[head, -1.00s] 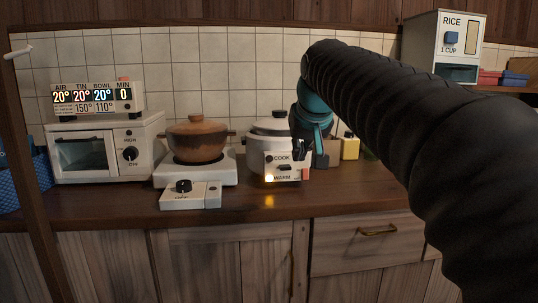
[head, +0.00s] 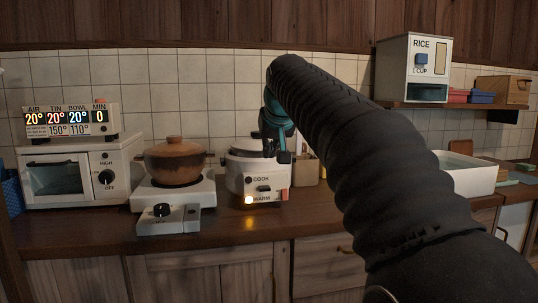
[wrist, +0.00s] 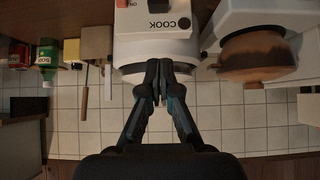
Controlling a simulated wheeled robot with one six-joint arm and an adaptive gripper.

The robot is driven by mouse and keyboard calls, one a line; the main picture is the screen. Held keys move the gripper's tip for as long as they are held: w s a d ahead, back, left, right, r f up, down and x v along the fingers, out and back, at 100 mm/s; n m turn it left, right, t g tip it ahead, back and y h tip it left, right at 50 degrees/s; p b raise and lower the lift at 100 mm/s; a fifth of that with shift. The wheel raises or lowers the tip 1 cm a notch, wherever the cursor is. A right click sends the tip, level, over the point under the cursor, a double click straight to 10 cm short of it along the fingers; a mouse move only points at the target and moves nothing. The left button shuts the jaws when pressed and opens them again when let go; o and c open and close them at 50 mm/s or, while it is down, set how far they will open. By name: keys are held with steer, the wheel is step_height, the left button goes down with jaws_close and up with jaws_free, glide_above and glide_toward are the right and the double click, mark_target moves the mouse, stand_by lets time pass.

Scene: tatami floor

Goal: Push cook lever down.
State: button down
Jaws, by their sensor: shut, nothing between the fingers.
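The white rice cooker (head: 240,172) stands on the counter with COOK and WARM marked on its front panel. The WARM lamp (head: 249,199) glows and the COOK lamp (head: 248,180) is dark. A small dark lever (head: 264,188) sits between the labels. My gripper (head: 284,156) is at the upper right of the cooker, above the panel, shut and empty. In the wrist view, which is upside down, my closed fingertips (wrist: 160,64) overlap the cooker's lid area and the COOK label (wrist: 158,23) lies beyond them. Contact cannot be told.
A brown pot (head: 175,164) sits on a white stove (head: 181,193) left of the cooker. A white oven (head: 125,170) stands further left. A white basin (head: 472,172) is at the right. The counter front (head: 230,226) below the cooker is clear.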

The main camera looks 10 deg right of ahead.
glide_above(265, 188)
step_height(265, 188, down, 6)
steer(key=shift+s+r, duration=0.1)
steer(key=shift+r, duration=0.05)
steer(key=shift+s+f+b, duration=0.1)
steer(key=shift+f+b, duration=0.2)
steer(key=shift+f, duration=1.5)
steer(key=shift+f+b, duration=0.8)
steer(key=shift+f, duration=0.4)
step_height(265, 188, up, 5)
steer(key=p, duration=0.4)
steer(key=shift+r, duration=0.15)
steer(key=v, duration=0.9)
steer(key=shift+s+b, duration=0.35)
steer(key=shift+b, duration=0.05)
